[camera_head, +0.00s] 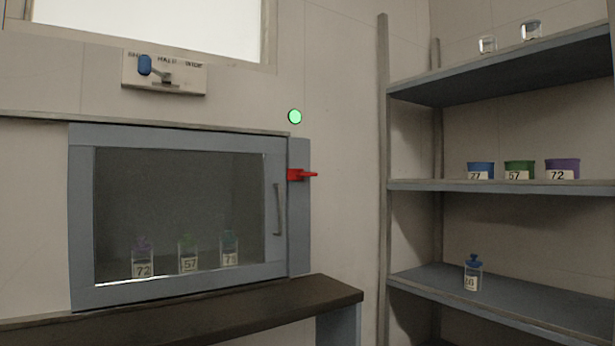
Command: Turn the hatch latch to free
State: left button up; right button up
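The red hatch latch (301,175) sits on the grey frame at the right of the hatch and points sideways to the right. The hatch door (82,220) has a grey frame and a glass pane, and looks closed. A grey vertical handle (278,209) is on the door's right side. Behind the glass stand three labelled jars: one marked 72 (143,262), one marked 57 (188,257) and one that seems marked 73 or 79 (229,250). Neither of my grippers is in view.
A green light (295,117) glows above the latch. A panel with a blue-knobbed lever (145,65) is above the hatch. A dark ledge (300,296) juts out below. Right shelves (420,186) hold coloured labelled containers, clear jars and a blue-lidded jar (472,275).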

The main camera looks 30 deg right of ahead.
aim_at(293, 174)
jog(key=i+l, duration=0.2)
jog(key=i, duration=0.3)
jog(key=i+z, duration=0.2)
jog(key=z, duration=1.1)
